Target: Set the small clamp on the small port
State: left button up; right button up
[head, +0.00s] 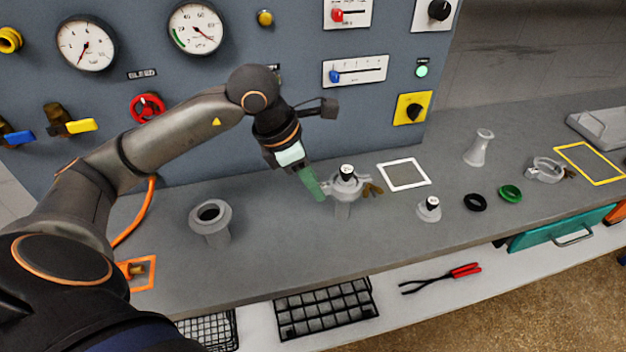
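The small port (342,208) is a grey stub standing on the bench, with a grey fitting with a black-and-white top (347,170) on it. The small clamp (359,183), a grey ring with a brass wing nut (373,189) on its right, is at the port's top, around or against the fitting. Whether it is fully seated cannot be told. My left gripper (314,187) reaches down from the upper left. Its green fingers overlap the clamp's left side. They show edge-on, so their gap is hidden. My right gripper is out of view.
A wider open port (211,212) stands left. A white outlined square (404,174) is empty. To the right are a capped fitting (429,209), black ring (475,202), green ring (510,193), conical piece (480,148) and another clamp (544,170). The gauge panel (230,75) rises behind.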

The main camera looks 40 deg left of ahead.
pick_arm(q)
jog(key=o, duration=0.3)
jog(key=shift+o, duration=0.2)
jog(key=v, duration=1.2)
jog(key=shift+r, duration=0.25)
jog(key=shift+s+f, duration=0.1)
